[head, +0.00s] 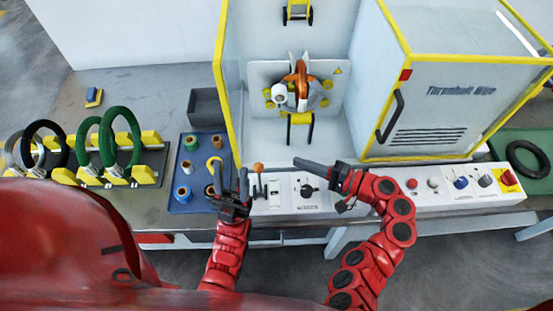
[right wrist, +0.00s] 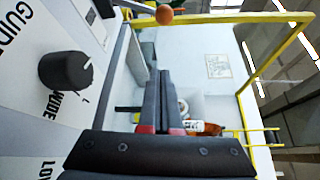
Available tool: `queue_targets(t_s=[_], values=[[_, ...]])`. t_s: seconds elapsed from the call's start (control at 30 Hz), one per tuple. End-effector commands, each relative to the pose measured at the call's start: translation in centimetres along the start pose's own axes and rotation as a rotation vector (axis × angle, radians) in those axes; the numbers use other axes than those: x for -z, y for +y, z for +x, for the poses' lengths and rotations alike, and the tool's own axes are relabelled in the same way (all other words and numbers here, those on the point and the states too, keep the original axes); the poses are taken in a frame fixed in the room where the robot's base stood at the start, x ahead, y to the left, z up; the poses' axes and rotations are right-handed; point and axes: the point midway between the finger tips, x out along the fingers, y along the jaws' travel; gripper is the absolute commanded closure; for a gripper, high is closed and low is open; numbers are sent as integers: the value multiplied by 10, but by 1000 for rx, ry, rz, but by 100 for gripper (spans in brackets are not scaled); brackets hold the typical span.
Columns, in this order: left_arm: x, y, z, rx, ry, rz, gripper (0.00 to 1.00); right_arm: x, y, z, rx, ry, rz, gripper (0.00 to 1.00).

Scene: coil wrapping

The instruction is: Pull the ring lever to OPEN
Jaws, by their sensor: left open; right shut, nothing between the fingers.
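A lever with an orange ball knob (head: 258,167) stands on the white control panel (head: 283,205), left of a black rotary knob (head: 308,190). Its ball also shows at the top of the right wrist view (right wrist: 165,14). I cannot read an OPEN mark. My left gripper (head: 229,178) is open and empty, just left of the lever. My right gripper (head: 297,162) is shut and empty, above the panel and right of the ball, apart from it. Its closed fingers (right wrist: 157,75) show in the right wrist view. Behind, the orange and white ring mechanism (head: 300,85) sits inside the machine.
The yellow-edged machine (head: 440,90) has an open bay and a door with a black handle (head: 390,116). A blue tray of spools (head: 181,205) and green and black coils (head: 107,140) are at left. More buttons and a yellow-red switch (head: 508,178) line the panel's right.

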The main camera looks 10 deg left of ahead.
Motion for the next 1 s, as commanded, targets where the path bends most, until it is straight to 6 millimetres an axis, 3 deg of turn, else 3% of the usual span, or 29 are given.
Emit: queue_targets(t_s=[0.17,0.4,0.63,1.0], values=[[2,0,10,0,0,0,50,-2,-3,20,-1,-5,-1,100],[5,-1,27,0,0,0,50,-2,-4,67,-1,-8,1,100],[6,-2,37,0,0,0,50,-2,-2,101,-2,-4,2,100],[10,-3,58,0,0,0,50,-36,-2,86,0,-1,1,100]])
